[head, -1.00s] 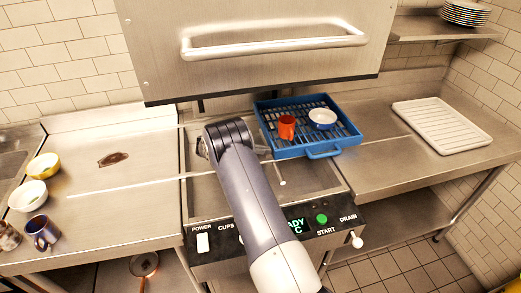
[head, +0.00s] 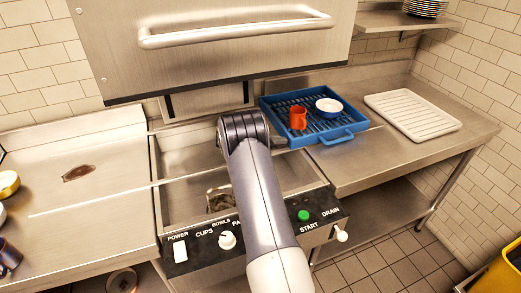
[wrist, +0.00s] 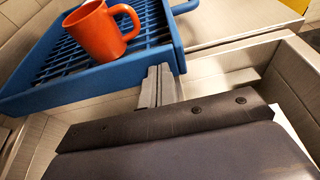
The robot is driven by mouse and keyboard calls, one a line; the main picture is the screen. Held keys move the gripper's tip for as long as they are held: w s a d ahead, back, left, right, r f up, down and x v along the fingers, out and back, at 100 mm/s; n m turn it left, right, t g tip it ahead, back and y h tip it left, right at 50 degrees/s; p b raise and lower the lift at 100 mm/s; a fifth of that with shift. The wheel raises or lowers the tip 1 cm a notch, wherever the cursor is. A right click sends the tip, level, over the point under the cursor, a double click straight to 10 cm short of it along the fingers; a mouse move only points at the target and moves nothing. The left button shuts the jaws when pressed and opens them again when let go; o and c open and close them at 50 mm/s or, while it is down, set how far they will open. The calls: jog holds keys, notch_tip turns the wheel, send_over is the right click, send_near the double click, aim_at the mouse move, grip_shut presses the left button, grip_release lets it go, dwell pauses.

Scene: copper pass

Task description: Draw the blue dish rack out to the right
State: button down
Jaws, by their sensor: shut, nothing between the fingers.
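The blue dish rack (head: 348,143) sits at the right of the machine, its right part over the right counter. An orange mug (head: 298,118) and a white-and-blue bowl (head: 328,107) stand in it. In the wrist view the rack's near wall (wrist: 75,93) and the orange mug (wrist: 101,32) show close up. My gripper (wrist: 160,78) is shut and empty, its fingertips close against the rack's near side; I cannot tell if they touch. In the head view my arm mostly hides the gripper, with a little showing at the rack's front left corner.
The raised steel hood (head: 215,60) hangs above the machine's open tub (head: 185,205). A white ribbed tray (head: 412,113) lies on the right counter (head: 365,165), past a bare stretch. A control panel (head: 255,238) fronts the machine. A yellow bin (head: 500,275) stands at lower right.

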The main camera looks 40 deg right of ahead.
aim_at(299, 135)
jog(key=d, duration=0.2)
jog(key=s+d+b, duration=0.1)
jog(key=d, duration=0.4)
jog(key=shift+s+d+b, duration=0.3)
jog(key=shift+s, duration=0.1)
jog(key=shift+d, duration=0.1)
jog(key=shift+r, duration=0.15)
jog(key=f+b+v, duration=0.1)
jog(key=b+v, duration=0.1)
jog(key=v, duration=1.2)
jog(key=shift+a+f, duration=0.2)
jog(key=shift+a, duration=0.1)
jog(key=shift+w, duration=0.15)
jog(key=x, duration=0.4)
jog(key=p+x, duration=0.1)
jog(key=x, duration=0.4)
jog(key=r+p+x, duration=0.1)
jog(key=x, duration=0.3)
jog(key=shift+s+d+f, duration=0.1)
jog(key=shift+s+d, duration=0.1)
jog(key=shift+d, duration=0.3)
